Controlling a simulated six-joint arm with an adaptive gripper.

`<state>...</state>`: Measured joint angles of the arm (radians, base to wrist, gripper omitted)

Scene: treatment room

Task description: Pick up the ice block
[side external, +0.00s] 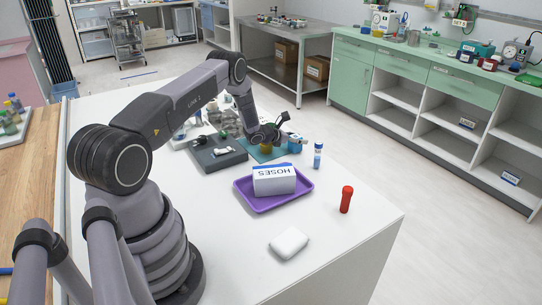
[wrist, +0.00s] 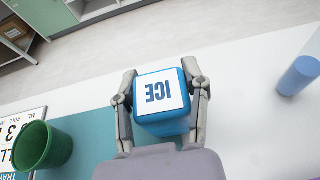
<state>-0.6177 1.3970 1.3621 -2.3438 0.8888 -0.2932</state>
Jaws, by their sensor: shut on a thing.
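The ice block (wrist: 162,100) is a blue cube with a white label reading "ICE", upside down in the wrist view. My gripper (wrist: 160,76) has one finger against each side of the block and is shut on it. In the side view a small blue shape (side external: 295,145), which looks like the block, is beside my gripper (side external: 279,136) near the teal mat (side external: 259,155). The arm hides part of that spot. I cannot tell whether the block touches the surface beneath.
In the wrist view, a green cup (wrist: 42,146) is left and a blue cylinder (wrist: 299,76) right.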

